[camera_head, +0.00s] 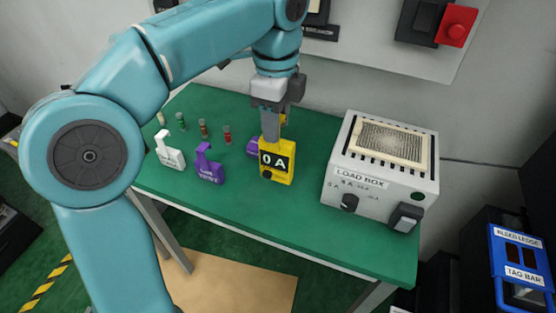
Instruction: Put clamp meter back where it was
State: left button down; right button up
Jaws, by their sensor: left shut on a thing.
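The clamp meter (277,168) is yellow with a black display reading "0 A". It is upright at the middle of the green table (300,222). My left gripper (270,124) is above it, pointing down, and is shut on its upper part. The fingers hide some of the meter's top. I cannot tell whether its base touches the table. My right gripper is not in view.
A white load box (383,165) stands to the right. A white tag (170,152), a purple tag (208,168) and several small coloured cylinders (203,129) stand to the left. A purple thing (253,147) is partly behind the meter. The table's front middle is clear.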

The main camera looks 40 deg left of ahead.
aim_at(277, 151)
pick_arm(q)
notch_tip(277, 151, down, 8)
jog(key=shift+d+r+b, duration=0.1)
jog(key=shift+r+b, duration=0.15)
jog(key=shift+b, duration=0.5)
jog(key=shift+w+f, duration=0.1)
jog(key=shift+f, duration=0.05)
jog(key=shift+f, duration=0.15)
jog(key=c, duration=0.7)
grip_release()
jog(key=shift+o, duration=0.2)
notch_tip(277, 151, up, 12)
jog(key=p, duration=0.3)
jog(key=shift+r, duration=0.2)
